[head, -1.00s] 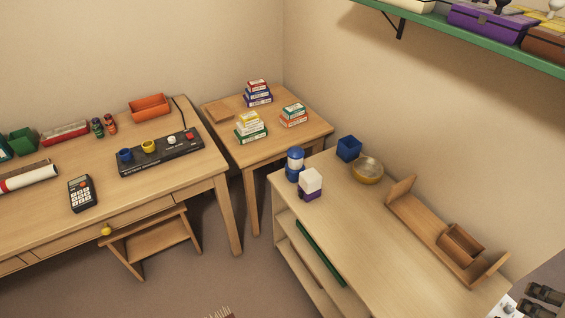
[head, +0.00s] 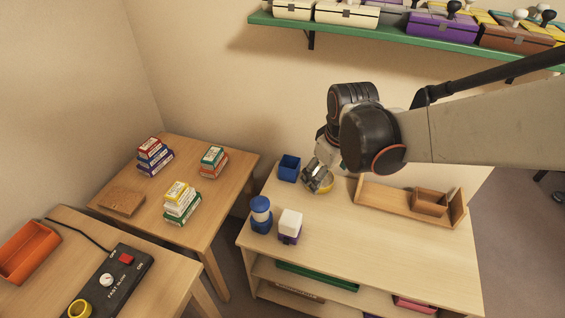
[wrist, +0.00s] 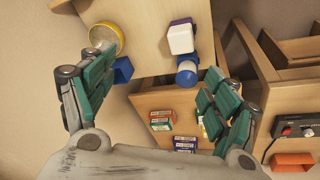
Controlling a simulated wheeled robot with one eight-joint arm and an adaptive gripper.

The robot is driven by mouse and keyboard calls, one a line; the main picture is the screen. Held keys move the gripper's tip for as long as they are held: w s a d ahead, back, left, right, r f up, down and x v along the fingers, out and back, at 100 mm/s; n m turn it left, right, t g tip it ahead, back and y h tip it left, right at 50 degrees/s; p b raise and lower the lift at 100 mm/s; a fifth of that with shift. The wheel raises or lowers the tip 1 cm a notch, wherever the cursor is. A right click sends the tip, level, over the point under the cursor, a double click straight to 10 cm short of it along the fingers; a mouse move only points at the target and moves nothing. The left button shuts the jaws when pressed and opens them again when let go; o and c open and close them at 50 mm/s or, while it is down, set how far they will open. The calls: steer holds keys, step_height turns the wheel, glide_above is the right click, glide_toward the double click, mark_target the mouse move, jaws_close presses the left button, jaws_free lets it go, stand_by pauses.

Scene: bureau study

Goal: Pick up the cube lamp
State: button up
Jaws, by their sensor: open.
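The cube lamp, a white cube (head: 291,222) on a purple base, stands upright on the low wooden shelf unit, near its front left. It also shows in the wrist view (wrist: 181,39), top centre, beyond the fingers. My gripper (head: 316,178) is over the back of the shelf unit, above and behind the lamp, in front of the yellow bowl. In the wrist view my gripper (wrist: 158,75) has its teal fingers wide apart with nothing held between them.
A blue round lamp (head: 261,215) stands close left of the cube lamp. A blue open box (head: 289,168) and the partly hidden yellow bowl (head: 324,187) are behind. A wooden rack (head: 385,200) lies to the right. A green wall shelf (head: 400,32) hangs above. The unit's front right top is clear.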

mark_target(290, 217)
steer(key=w+a+f+n+g, duration=0.1)
steer(key=a+f+n, duration=0.1)
steer(key=f, duration=0.6)
steer(key=w+a+f+n+g, duration=0.1)
steer(key=w+a+f+n, duration=0.1)
steer(key=f, duration=0.6)
steer(key=w+a+f+n+g, duration=0.1)
steer(key=w+a+f, duration=0.1)
steer(key=f, duration=0.6)
steer(key=shift+w+a+n, duration=0.1)
steer(key=shift+a+n, duration=0.3)
steer(key=shift+a, duration=0.5)
steer(key=shift+a+f+b, duration=0.15)
steer(key=shift+f+b, duration=1.3)
steer(key=shift+f, duration=1.6)
steer(key=c, duration=1.3)
